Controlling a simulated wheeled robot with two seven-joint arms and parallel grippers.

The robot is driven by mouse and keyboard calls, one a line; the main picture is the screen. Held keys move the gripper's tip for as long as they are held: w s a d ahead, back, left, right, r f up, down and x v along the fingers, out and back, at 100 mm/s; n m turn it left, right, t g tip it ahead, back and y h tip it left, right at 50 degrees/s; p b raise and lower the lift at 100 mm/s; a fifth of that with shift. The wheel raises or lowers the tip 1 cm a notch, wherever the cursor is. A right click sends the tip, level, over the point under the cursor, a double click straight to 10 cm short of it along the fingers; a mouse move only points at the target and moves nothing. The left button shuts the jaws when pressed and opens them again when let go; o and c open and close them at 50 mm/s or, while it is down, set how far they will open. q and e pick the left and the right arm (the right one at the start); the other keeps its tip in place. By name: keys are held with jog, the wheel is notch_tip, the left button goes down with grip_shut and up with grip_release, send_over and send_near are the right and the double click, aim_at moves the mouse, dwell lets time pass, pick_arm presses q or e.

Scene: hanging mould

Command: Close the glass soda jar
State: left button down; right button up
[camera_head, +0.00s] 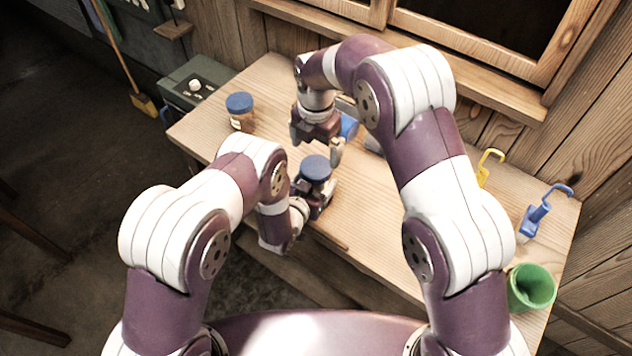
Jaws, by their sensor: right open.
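A round blue lid (316,168) shows near the middle of the worktop. It seems to sit on a jar whose body is mostly hidden by my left gripper (312,196). My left gripper is right at this jar, but the lid and my arm hide its jaws, so I cannot tell how far they are closed. My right gripper (318,149) is open, just above and behind the blue lid, with its fingers apart and nothing seen between them. I cannot tell whether the lid is fully seated.
Another jar (241,118), brownish with a blue lid, stands at the back left of the wooden worktop (375,245). A blue item (348,126) is partly hidden behind my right gripper. A yellow hook (487,168), a blue hooked item (538,215) and a green cup (531,288) are at the right.

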aim_at(316, 166)
notch_tip(316, 166, down, 6)
jog(key=shift+f, duration=0.15)
dwell(0.3)
jog(key=c, duration=1.1)
jog(key=m, duration=0.6)
jog(key=shift+m, duration=0.3)
jog(key=o, duration=1.1)
